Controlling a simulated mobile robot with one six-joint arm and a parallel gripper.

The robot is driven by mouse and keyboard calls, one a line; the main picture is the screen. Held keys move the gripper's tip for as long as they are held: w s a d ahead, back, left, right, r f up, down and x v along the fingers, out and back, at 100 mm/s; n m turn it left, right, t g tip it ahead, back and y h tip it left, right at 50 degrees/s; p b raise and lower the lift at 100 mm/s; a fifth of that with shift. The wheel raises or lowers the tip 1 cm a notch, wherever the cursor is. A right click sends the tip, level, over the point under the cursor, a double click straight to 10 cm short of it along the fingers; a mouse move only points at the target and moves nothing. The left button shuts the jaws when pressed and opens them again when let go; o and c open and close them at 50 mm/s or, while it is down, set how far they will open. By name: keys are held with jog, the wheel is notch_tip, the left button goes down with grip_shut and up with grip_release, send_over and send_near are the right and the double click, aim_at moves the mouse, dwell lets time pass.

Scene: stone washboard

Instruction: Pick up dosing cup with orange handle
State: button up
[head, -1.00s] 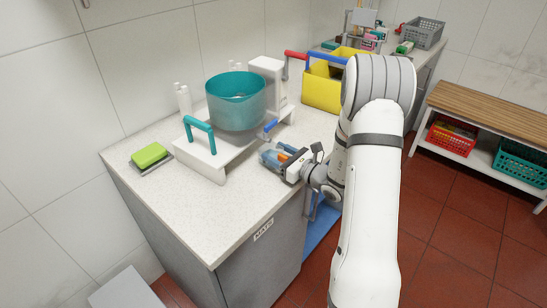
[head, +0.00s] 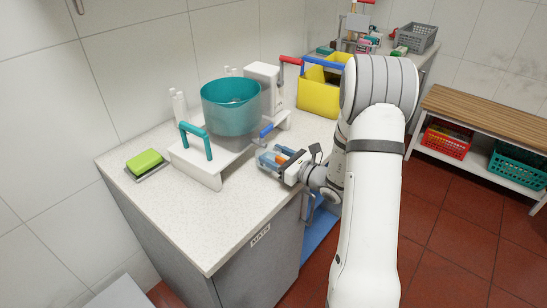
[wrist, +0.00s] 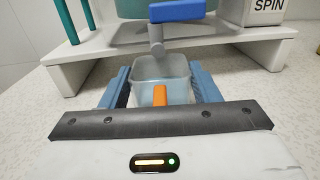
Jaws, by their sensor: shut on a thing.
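The dosing cup (wrist: 163,70) is a clear bluish square cup with an orange handle (wrist: 160,95) that points back toward my wrist. My gripper (wrist: 162,88) has its blue fingers on both sides of the cup and is shut on it. In the head view my gripper (head: 276,156) is at the front right of the white stand, low over the counter, and the orange handle (head: 281,159) shows between the fingers. Whether the cup touches the counter is hard to tell.
A white stand (head: 215,178) carries a teal tub (head: 232,108); its blue-handled tap (wrist: 177,11) hangs right above the cup. A yellow caddy (head: 318,98) stands behind. A green sponge (head: 145,160) lies left. The front counter is clear.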

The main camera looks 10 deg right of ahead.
jog(key=b+v, duration=0.2)
jog(key=v, duration=1.5)
jog(key=shift+s, duration=0.15)
jog(key=shift+d, duration=0.1)
jog(key=shift+f, duration=0.1)
